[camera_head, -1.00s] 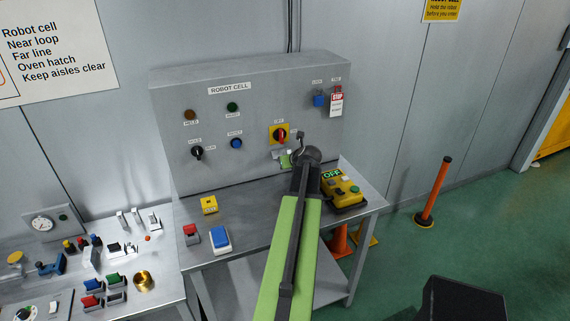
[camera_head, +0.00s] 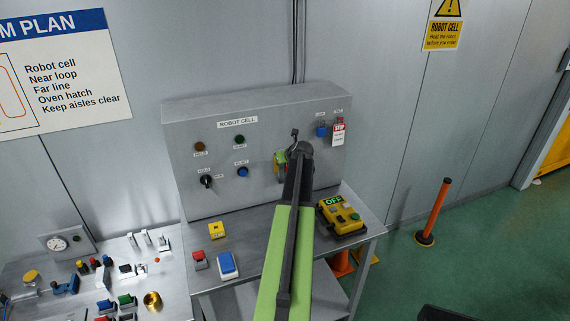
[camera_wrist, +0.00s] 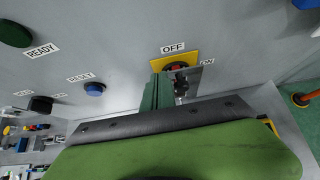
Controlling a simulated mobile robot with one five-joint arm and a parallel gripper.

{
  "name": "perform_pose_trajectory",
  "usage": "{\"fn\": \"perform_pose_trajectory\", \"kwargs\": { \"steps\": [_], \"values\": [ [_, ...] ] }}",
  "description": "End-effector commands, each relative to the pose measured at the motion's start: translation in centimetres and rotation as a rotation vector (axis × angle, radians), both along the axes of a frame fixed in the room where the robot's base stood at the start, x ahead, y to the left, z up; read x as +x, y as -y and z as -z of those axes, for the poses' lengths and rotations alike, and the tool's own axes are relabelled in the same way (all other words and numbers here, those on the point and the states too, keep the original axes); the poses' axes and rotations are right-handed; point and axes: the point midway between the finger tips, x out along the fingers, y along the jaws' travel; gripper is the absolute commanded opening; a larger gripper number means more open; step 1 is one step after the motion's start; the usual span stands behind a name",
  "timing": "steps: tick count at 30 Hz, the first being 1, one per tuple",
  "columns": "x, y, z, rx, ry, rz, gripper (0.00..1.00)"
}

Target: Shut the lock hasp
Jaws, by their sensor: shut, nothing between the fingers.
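The rotary switch on its yellow plate (camera_wrist: 159,65), labelled OFF and ON, is on the panel face in the wrist view, with a red and black knob (camera_wrist: 177,66). A grey metal piece (camera_wrist: 194,82), which looks like the lock hasp, shows just below and right of the knob; its exact position is hard to tell. My gripper (camera_wrist: 158,78) is shut and empty, its green fingers at the plate's lower left, close beside the hasp. I cannot tell whether they touch. In the head view my gripper (camera_head: 281,158) and arm hide most of the switch and the hasp.
The grey control panel (camera_head: 215,130) stands on a metal table (camera_head: 262,228). A yellow pendant (camera_head: 341,215) lies at the table's right. A red-and-white tag (camera_head: 338,135) hangs at the panel's upper right. A blue button (camera_wrist: 95,89) is left of my fingers.

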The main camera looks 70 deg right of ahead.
Motion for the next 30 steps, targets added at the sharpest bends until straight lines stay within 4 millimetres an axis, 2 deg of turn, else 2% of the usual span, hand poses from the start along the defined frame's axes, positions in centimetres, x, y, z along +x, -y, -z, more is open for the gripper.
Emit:
{"fn": "perform_pose_trajectory", "kwargs": {
  "steps": [3, 12, 30],
  "values": [
    [0.9, 0.9, -0.5, -0.003, 0.003, 0.000, 0.00],
    [1.8, 1.7, -0.8, -0.005, 0.005, 0.000, 0.00],
    [1.4, 1.3, -0.8, -0.003, 0.002, 0.001, 0.00]
  ]
}}
